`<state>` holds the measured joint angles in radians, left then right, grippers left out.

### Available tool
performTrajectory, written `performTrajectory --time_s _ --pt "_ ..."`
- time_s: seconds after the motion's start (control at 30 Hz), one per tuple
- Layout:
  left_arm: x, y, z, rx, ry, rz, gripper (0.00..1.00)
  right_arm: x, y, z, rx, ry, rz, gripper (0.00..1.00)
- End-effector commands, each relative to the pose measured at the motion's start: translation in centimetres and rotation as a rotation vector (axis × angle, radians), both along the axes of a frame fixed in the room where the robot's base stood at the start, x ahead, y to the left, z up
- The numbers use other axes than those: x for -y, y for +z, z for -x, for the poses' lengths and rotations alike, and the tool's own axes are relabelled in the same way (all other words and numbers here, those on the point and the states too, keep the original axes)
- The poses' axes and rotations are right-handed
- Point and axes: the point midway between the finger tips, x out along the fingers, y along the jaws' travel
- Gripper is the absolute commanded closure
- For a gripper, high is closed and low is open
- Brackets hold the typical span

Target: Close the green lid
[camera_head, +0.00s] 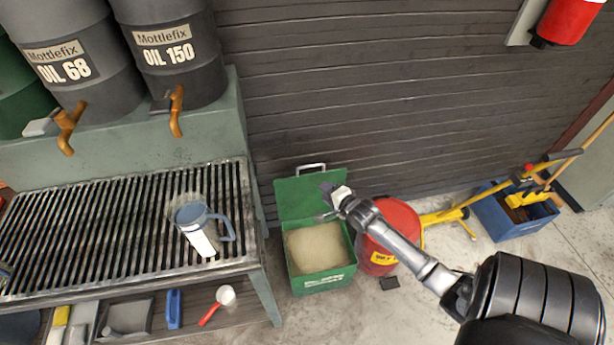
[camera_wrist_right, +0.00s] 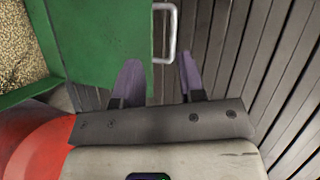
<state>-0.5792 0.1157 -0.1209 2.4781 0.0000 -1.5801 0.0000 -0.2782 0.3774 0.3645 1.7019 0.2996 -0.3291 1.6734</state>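The green lid (camera_head: 297,194) stands open, tilted up at the back of a green box (camera_head: 321,279) on the floor. The box is full of a tan granular material (camera_head: 316,247). The lid has a pale metal handle (camera_head: 311,169) on its far edge. My right gripper (camera_head: 326,201) is in front of the lid's right part in the head view. In the right wrist view its two purple fingers (camera_wrist_right: 158,80) are apart and empty. The lid (camera_wrist_right: 105,40) and its handle (camera_wrist_right: 170,35) lie just beyond the fingertips, the handle between their directions. My left gripper is not in view.
A red bin (camera_head: 398,225) stands close to the box's right side, partly behind my right arm. A grated metal bench (camera_head: 130,225) with a jug (camera_head: 200,225) is to the left. A slatted wall (camera_head: 400,90) rises behind. A blue crate (camera_head: 512,215) stands farther right.

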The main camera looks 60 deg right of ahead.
Motion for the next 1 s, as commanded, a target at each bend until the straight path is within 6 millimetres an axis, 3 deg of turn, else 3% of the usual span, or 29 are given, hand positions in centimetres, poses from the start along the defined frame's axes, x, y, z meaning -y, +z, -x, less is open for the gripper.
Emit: performTrajectory --time_s 0.03,0.2,0.37,0.8,1.0 --pt "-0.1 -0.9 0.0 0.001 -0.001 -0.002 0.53 1.3 -0.4 -0.2 0.046 -0.032 -0.034 0.63" --pt "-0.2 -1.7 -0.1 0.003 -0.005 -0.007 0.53 3.6 -0.3 -0.8 0.139 -0.084 -0.105 0.63" --pt "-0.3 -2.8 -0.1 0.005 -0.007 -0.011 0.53 4.5 -0.8 -2.5 0.155 -0.091 -0.117 0.63" --pt "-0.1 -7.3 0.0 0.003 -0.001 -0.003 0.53 7.2 -2.7 -9.6 0.15 -0.09 -0.113 0.63" --pt "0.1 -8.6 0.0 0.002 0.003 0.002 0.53 8.1 -3.1 -11.7 0.15 -0.089 -0.114 0.63"
